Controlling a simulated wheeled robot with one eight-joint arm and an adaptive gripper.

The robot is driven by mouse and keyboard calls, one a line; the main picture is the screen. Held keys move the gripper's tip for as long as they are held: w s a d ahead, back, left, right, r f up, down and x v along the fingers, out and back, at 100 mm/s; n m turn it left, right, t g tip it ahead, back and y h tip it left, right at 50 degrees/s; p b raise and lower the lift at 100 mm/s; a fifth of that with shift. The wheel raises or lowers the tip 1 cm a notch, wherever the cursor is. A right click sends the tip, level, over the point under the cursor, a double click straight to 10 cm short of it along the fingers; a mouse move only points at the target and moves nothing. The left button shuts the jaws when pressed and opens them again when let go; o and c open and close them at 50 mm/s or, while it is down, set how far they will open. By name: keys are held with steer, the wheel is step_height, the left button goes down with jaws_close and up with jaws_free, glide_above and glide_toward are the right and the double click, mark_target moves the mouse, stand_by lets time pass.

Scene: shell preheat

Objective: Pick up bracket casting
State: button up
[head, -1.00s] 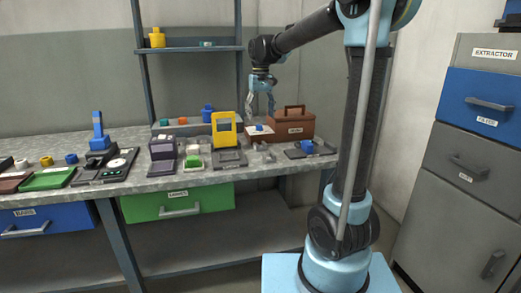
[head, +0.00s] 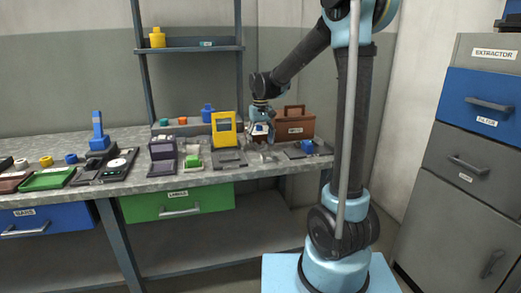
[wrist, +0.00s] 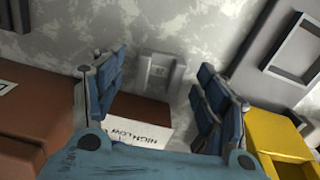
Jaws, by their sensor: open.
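A small light-grey piece, which looks like the bracket casting (wrist: 162,72), lies on the bench top in the wrist view. It shows between and beyond my open fingers, with no finger touching it that I can see. My gripper (wrist: 157,88) is open and empty above the bench. In the head view my gripper (head: 260,137) points down between the yellow device and the brown box. The casting is small and hard to make out there, among grey shapes below my fingers.
The brown box (head: 296,127) stands to the right of my gripper, the yellow device (head: 224,127) to its left. A white lettered card (wrist: 146,133) lies close by the fingers in the wrist view. A dark grey frame (wrist: 290,55) lies at upper right.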

steer(key=shift+f, duration=0.6)
steer(key=c, duration=1.2)
